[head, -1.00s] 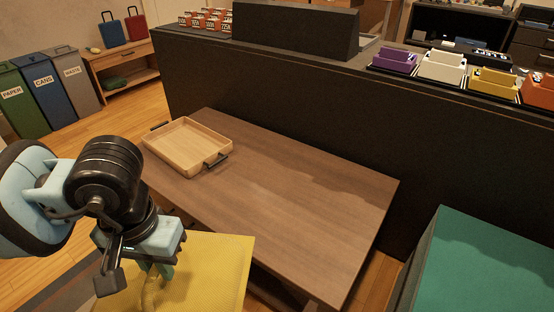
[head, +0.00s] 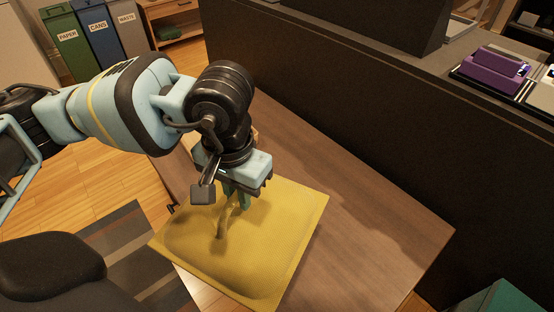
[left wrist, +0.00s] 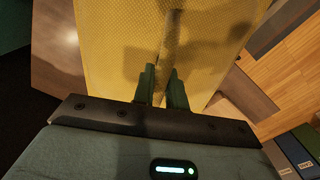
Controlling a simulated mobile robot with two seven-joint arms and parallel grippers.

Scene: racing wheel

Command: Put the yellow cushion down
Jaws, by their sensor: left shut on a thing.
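The yellow cushion (head: 265,240) is in the head view over the near left part of the brown wooden table (head: 370,225). My left gripper (head: 235,203) points down and is shut on a pinched fold in the cushion's middle. The cushion also fills the upper part of the left wrist view (left wrist: 215,45), where the fingers (left wrist: 161,85) grip its raised fold. I cannot tell whether the cushion touches the table top. The wooden tray is mostly hidden behind my left arm. My right gripper is not in view.
A dark partition (head: 330,90) stands behind the table, with a purple box (head: 493,65) on its ledge. Paper, cans and waste bins (head: 97,35) stand at the back left. A dark rounded seat (head: 50,265) is at the lower left. The table's right part is clear.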

